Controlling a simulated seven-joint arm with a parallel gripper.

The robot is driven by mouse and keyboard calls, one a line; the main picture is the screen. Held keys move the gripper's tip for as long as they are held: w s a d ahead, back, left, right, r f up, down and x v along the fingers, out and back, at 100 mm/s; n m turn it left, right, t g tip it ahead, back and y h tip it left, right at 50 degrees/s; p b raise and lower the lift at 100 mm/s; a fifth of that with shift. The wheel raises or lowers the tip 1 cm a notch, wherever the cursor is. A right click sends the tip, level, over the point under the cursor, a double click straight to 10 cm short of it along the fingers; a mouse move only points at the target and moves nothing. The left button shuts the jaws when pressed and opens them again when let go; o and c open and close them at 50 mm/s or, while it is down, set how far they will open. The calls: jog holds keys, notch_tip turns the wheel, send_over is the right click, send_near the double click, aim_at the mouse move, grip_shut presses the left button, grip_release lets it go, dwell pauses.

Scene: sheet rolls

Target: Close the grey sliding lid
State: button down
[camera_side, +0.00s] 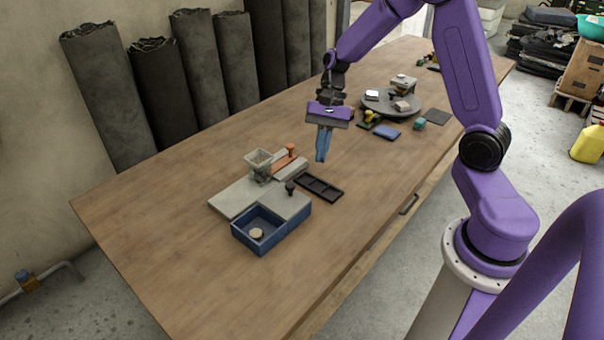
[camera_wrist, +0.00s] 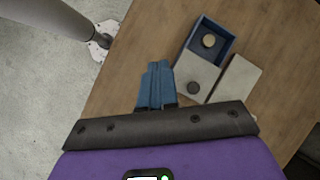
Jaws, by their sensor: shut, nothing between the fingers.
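The grey sliding lid (camera_side: 279,200) is a flat plate with a dark round knob (camera_side: 291,187). It lies at the back of a blue box (camera_side: 283,234), whose front compartment is open with a round tan disc (camera_side: 257,233) inside. In the wrist view, the lid (camera_wrist: 190,69), its knob (camera_wrist: 193,88) and the box (camera_wrist: 228,46) show right of my fingers. My gripper (camera_side: 320,158) is shut and empty, pointing down above the table, behind and right of the lid in the side view. Its blue fingers (camera_wrist: 156,66) touch nothing.
A grey slab (camera_side: 233,197) with a grey hopper (camera_side: 258,164) and an orange-handled part (camera_side: 291,151) adjoins the lid. A black slotted tray (camera_side: 320,187) lies to its right. A round turntable (camera_side: 392,104) with small items stands farther back. The table's front left is clear.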

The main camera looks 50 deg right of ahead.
jog(key=w+d+f+m+t+y, duration=0.1)
jog(key=w+d+f+m+t, duration=0.15)
jog(key=d+m, duration=0.35)
jog(key=w+d+f+m+t+y, duration=0.1)
jog(key=w+d+f+m+y, duration=0.2)
jog(key=d, duration=0.4)
jog(key=w+a+f+h, duration=0.1)
jog(key=w+a+f, duration=0.2)
jog(key=a+f, duration=0.5)
jog(key=shift+a+m, duration=0.3)
jog(key=shift+a, duration=0.7)
send_over(275, 209)
jog(key=shift+s, duration=0.1)
jog(key=shift+a, duration=0.1)
